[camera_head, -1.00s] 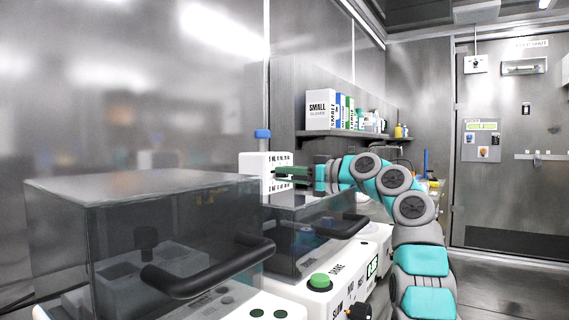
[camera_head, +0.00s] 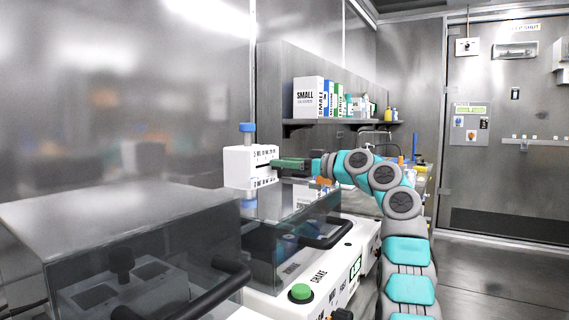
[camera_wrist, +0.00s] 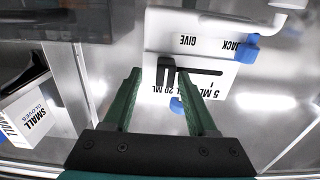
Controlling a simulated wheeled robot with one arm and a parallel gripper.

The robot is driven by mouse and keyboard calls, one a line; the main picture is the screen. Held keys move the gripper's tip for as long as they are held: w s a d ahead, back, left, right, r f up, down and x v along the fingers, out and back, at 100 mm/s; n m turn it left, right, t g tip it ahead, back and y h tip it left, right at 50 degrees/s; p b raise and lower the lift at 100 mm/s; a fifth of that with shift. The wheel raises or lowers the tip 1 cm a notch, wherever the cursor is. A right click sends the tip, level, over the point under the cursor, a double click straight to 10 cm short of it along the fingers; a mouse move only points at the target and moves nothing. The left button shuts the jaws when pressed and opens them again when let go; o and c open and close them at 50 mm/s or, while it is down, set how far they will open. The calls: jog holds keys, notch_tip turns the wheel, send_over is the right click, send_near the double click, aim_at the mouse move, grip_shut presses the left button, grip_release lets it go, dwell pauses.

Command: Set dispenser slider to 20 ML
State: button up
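The dispenser (camera_head: 237,169) is a white box with a blue cap on top, a blue part below and a dark slot in its printed face. In the wrist view, the dispenser face (camera_wrist: 228,82) shows the slot and ML labels, including 5 and 20, partly hidden by a finger. The dark slider (camera_wrist: 166,70) is at the slot's left end in this view. My gripper (camera_wrist: 162,72) is open, its green fingertips on either side of the slider; contact cannot be told. In the head view, my gripper (camera_head: 277,163) is at the dispenser's right side.
Dark transparent hoods with black handles (camera_head: 325,235) stand below and in front of the dispenser. A white console with a green button (camera_head: 300,292) is in front. A shelf (camera_head: 335,122) holds glove boxes (camera_head: 308,97) and bottles behind my arm. Open floor lies right.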

jog(key=b+v, duration=0.1)
jog(key=v, duration=0.6)
jog(key=shift+s+d+b, duration=0.25)
jog(key=shift+d+b, duration=0.05)
jog(key=shift+b, duration=0.05)
